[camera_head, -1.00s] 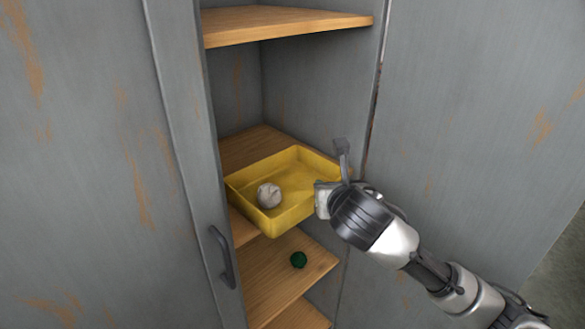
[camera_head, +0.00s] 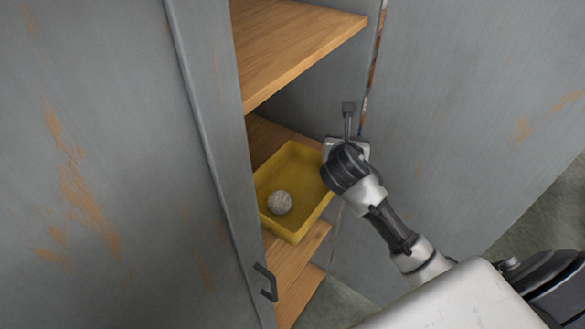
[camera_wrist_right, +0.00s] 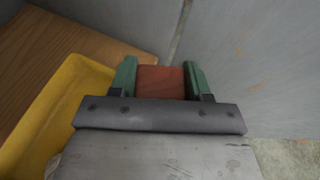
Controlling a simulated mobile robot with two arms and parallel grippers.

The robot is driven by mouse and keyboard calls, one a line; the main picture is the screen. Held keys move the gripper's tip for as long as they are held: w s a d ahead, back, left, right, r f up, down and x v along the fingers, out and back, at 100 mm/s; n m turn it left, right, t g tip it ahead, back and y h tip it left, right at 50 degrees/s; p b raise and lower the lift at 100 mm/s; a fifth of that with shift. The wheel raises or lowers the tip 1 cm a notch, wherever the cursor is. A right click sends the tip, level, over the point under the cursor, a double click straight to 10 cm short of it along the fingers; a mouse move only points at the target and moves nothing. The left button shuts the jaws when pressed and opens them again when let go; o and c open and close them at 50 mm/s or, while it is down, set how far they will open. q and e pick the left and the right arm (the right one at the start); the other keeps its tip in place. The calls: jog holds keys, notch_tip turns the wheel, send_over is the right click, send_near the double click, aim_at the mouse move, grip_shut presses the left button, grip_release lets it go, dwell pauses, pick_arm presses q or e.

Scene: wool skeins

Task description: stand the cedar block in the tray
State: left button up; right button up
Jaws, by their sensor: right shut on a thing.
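The cedar block (camera_wrist_right: 160,82) is a reddish-brown piece held between the green-padded fingers of my right gripper (camera_wrist_right: 161,70) in the wrist view. The yellow tray (camera_head: 321,212) sits on a wooden shelf inside the grey cabinet; its edge also shows at the left of the wrist view (camera_wrist_right: 62,95). In the head view my right gripper (camera_head: 348,112) is at the tray's right side, near the cabinet's side wall. I cannot make out the block there. My left gripper is not in view.
A pale grey wool ball (camera_head: 279,203) lies in the tray's near left part; the rest of the tray floor looks clear. An upper shelf (camera_head: 290,45) overhangs the tray. A grey door with a handle (camera_head: 265,283) stands on the left.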

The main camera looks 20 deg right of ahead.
jog(key=w+a+f, duration=0.1)
jog(key=w+a, duration=0.1)
jog(key=w+a+f, duration=0.1)
jog(key=a+f, duration=0.1)
jog(key=w+a+f, duration=0.2)
jog(key=shift+w+a+f+p, duration=0.1)
jog(key=shift+w+a+p, duration=0.2)
jog(key=shift+a+p, duration=0.1)
jog(key=shift+w+a+f, duration=0.2)
jog(key=shift+w+a, duration=0.05)
jog(key=shift+f, duration=0.2)
notch_tip(320, 180, down, 3)
jog(key=shift+s+f, duration=0.1)
jog(key=shift+f, duration=0.25)
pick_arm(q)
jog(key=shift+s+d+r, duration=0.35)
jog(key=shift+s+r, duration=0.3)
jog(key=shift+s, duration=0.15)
pick_arm(e)
jog(key=shift+f, duration=0.15)
jog(key=o, duration=0.9)
